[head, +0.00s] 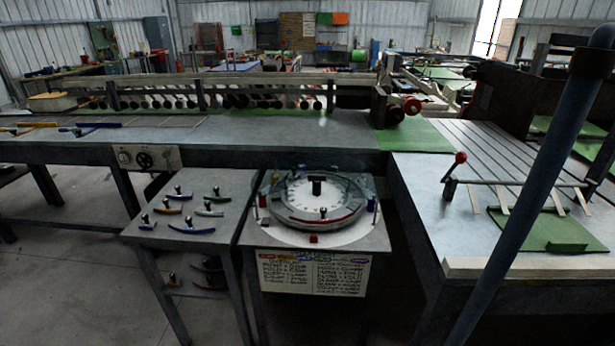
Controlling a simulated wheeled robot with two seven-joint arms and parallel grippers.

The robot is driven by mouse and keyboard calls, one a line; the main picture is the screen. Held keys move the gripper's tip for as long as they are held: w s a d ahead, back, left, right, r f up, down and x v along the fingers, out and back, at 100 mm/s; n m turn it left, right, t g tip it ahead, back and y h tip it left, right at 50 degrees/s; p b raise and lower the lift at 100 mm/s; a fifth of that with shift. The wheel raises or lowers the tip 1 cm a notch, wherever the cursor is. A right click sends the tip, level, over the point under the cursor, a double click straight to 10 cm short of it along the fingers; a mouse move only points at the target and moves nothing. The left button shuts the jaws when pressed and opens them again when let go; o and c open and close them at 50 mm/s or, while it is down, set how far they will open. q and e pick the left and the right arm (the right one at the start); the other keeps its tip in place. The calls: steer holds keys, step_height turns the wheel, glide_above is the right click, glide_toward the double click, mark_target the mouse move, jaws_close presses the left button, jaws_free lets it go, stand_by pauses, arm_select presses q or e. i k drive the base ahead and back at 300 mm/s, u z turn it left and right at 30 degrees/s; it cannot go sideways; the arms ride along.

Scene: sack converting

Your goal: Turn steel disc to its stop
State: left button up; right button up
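The steel disc (284,212) lies flat on a small grey stand in the middle of the head view. A dark T-shaped handle (317,184) stands at its centre. A red curved piece with a black knob (323,213) sits along its front edge. A white round plate (275,232) shows under the disc. A red block (314,239) is at the plate's front, and small coloured posts, such as a red one (262,200) and a blue one (371,204), stand around the rim. I cannot tell whether the disc touches a stop. Neither of my grippers is in view.
A side table (179,226) left of the stand holds several coloured curved pieces with black knobs. A printed chart (313,273) hangs on the stand's front. A long workbench (260,140) runs behind. A slanted blue-grey pole (532,200) crosses the right side.

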mark_target(314, 190)
steer(key=u, duration=0.95)
steer(key=i, duration=0.8)
steer(key=z, duration=1.85)
